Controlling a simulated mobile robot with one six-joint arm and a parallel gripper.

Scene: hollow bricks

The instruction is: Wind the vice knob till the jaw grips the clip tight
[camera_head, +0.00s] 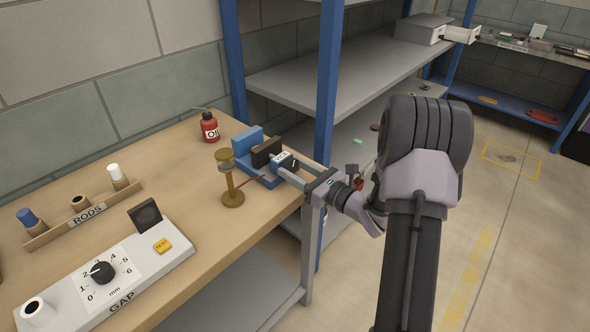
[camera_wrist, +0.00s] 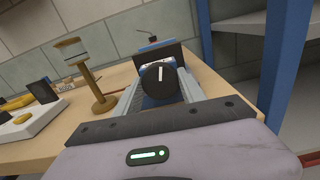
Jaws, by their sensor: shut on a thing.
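The blue vice (camera_head: 246,141) sits near the far right edge of the bench. Its dark jaw (camera_head: 266,151) stands in front of the blue jaw; I cannot tell how wide the gap between them is. My gripper (camera_head: 286,165) reaches in from the right and is shut on the vice knob. In the wrist view, the round black knob (camera_wrist: 159,85) with a white mark pointing about upward sits between my two fingers. The dark jaw (camera_wrist: 170,54) shows behind it. I cannot make out the clip; the jaws may hide it.
A brass stand (camera_head: 231,190) stands close left of the vice. A red oil bottle (camera_head: 210,130) is behind. A gap dial box (camera_head: 130,268) and a rods rack (camera_head: 85,215) are at left. A blue shelf post (camera_head: 327,90) rises close behind my gripper.

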